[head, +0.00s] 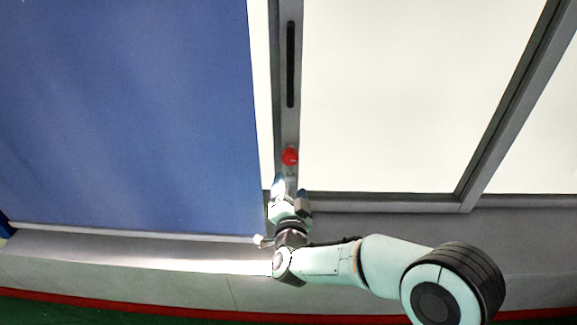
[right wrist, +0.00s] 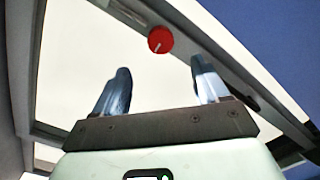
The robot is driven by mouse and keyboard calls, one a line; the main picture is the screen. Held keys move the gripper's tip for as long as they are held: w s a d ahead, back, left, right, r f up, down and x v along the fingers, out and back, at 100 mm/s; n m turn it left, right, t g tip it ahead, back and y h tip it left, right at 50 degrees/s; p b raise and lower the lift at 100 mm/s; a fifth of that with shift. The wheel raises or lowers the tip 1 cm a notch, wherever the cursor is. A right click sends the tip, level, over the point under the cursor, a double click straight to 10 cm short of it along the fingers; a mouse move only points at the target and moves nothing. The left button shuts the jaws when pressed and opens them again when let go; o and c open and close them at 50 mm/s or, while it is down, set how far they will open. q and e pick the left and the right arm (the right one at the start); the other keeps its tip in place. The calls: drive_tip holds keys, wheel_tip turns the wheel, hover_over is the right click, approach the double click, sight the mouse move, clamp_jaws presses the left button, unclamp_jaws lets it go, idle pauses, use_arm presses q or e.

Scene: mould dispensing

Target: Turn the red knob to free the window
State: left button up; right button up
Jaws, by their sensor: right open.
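The red knob (head: 290,156) is on the grey upright of the window frame (head: 288,125) in the head view, below a long dark slot. It also shows in the right wrist view (right wrist: 160,40), round, with a pale line on its face. My right gripper (head: 290,186) is just below the knob in the head view. In the right wrist view its two fingers (right wrist: 160,85) are apart with nothing between them, and the knob is beyond their tips, apart from them. The left gripper is not in these views.
A blue panel (head: 125,110) covers the left side. Pale window panes (head: 390,95) fill the right side, with a grey frame bar (head: 510,100) slanting across. A grey sill (head: 130,260) runs along the bottom, edged by a red strip (head: 190,311) and green floor.

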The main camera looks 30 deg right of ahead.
sight(290, 160)
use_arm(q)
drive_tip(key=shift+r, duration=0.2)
use_arm(e)
drive_tip(key=x, duration=1.3)
drive_tip(key=shift+w+d, duration=0.1)
drive_tip(key=shift+w, duration=0.05)
drive_tip(key=c, duration=1.1)
drive_tip(key=shift+o, duration=0.2)
